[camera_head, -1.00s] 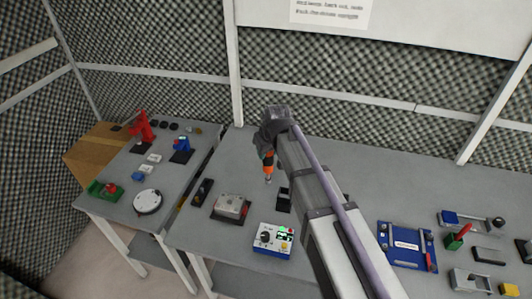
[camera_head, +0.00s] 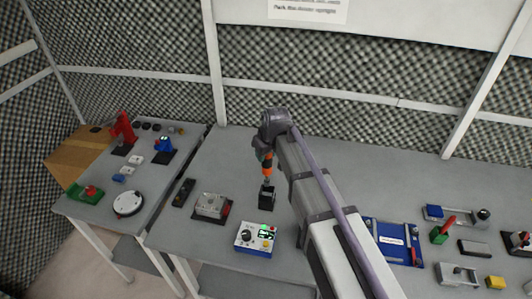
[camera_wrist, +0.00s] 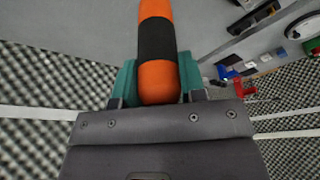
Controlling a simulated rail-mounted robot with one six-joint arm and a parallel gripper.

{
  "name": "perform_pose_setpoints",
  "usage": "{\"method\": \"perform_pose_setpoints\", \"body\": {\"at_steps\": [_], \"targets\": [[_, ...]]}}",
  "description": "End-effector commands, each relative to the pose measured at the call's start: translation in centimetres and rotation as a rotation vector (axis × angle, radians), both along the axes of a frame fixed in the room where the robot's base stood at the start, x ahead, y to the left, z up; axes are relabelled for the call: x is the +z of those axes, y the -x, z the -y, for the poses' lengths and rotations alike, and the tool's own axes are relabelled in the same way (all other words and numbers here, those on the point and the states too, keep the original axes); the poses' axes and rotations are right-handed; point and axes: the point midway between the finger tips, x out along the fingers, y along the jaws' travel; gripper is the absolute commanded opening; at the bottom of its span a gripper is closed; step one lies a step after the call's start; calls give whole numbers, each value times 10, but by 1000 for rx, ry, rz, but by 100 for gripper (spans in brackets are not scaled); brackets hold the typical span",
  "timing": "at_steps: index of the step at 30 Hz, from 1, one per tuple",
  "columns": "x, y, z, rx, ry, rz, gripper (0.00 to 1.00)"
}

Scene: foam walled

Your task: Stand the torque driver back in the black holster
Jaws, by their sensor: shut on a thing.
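The torque driver (camera_head: 267,166) has an orange and black grip and hangs upright with its tip down. My gripper (camera_head: 265,151) is shut on its upper end. In the wrist view the driver's orange and black handle (camera_wrist: 158,50) sits between the teal fingers of my gripper (camera_wrist: 158,82). The black holster (camera_head: 266,199) stands on the grey bench below the driver. The driver's tip is at or just above the holster's opening; I cannot tell whether it is inside. The holster does not show in the wrist view.
A blue and white control box (camera_head: 255,238) with a green-lit display stands in front of the holster. A grey metal block (camera_head: 211,205) is to its left. A blue fixture (camera_head: 392,241) lies to the right. The bench behind the holster is clear.

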Motion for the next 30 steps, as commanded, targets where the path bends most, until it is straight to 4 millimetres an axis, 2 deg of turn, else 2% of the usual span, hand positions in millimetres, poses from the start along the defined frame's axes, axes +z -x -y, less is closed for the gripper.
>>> {"method": "perform_pose_setpoints", "body": {"at_steps": [1,6,30], "targets": [[-13,0,0,0,0,0,11],[-24,0,0,0,0,0,11],[-23,0,0,0,0,0,11]]}}
